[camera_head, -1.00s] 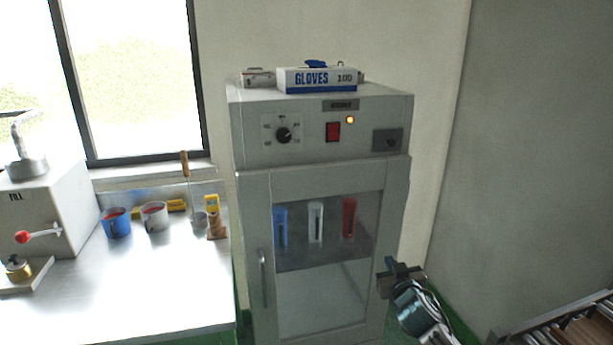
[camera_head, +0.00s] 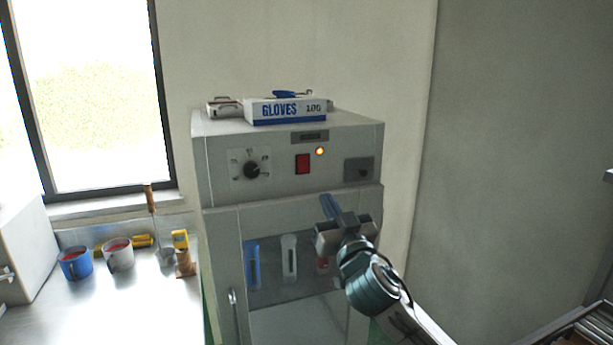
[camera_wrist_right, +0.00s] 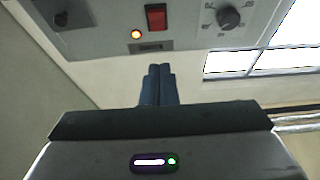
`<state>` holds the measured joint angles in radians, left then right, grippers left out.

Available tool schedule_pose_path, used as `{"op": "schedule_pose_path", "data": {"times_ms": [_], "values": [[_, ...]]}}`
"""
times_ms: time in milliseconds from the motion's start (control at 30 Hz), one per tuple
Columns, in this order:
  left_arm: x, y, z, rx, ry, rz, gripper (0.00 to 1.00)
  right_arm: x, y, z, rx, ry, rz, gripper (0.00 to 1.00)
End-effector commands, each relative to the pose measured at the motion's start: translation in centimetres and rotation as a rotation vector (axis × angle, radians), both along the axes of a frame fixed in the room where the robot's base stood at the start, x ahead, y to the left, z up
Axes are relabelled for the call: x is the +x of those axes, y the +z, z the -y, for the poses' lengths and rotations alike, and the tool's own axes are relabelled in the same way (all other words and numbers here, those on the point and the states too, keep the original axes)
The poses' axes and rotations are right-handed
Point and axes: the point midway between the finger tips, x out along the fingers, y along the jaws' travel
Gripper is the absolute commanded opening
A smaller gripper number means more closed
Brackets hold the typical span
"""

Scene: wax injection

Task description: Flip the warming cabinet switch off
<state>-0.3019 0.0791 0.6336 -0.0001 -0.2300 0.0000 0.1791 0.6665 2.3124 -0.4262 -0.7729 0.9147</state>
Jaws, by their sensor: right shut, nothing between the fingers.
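The warming cabinet (camera_head: 225,226) is a grey box with a glass door. Its red rocker switch (camera_head: 303,164) sits on the upper front panel, left of a lit orange lamp (camera_head: 320,151). The switch also shows in the right wrist view (camera_wrist_right: 156,17), with the lamp (camera_wrist_right: 135,34) beside it. My right gripper (camera_head: 328,203) is shut and empty, in front of the top of the door, below and a little right of the switch and apart from it. Its shut fingers show in the wrist view (camera_wrist_right: 158,82). My left gripper is not in view.
A dial (camera_head: 252,170) is left of the switch and a dark lock-like plate (camera_head: 359,170) is to the right. A glove box (camera_head: 285,111) lies on top. Tubes stand behind the glass. A steel bench (camera_head: 120,300) with cups (camera_head: 76,264) is at left.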

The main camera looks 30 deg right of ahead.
Motion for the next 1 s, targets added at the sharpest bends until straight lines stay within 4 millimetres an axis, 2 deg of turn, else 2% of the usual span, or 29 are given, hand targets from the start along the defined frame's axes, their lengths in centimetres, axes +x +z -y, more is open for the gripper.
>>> {"op": "schedule_pose_path", "data": {"times_ms": [167,500,733,1000], "values": [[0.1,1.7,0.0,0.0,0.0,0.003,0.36,2.2,1.4,0.6,0.004,-0.002,0.0,0.0],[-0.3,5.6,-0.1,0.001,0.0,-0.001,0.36,8.9,4.1,2.1,0.004,-0.001,-0.001,0.0],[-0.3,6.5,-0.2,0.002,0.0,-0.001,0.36,11.6,2.4,2.8,0.002,-0.002,-0.002,0.0],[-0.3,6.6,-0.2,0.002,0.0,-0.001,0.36,12.4,1.8,3.0,0.001,-0.001,-0.001,0.0]]}}
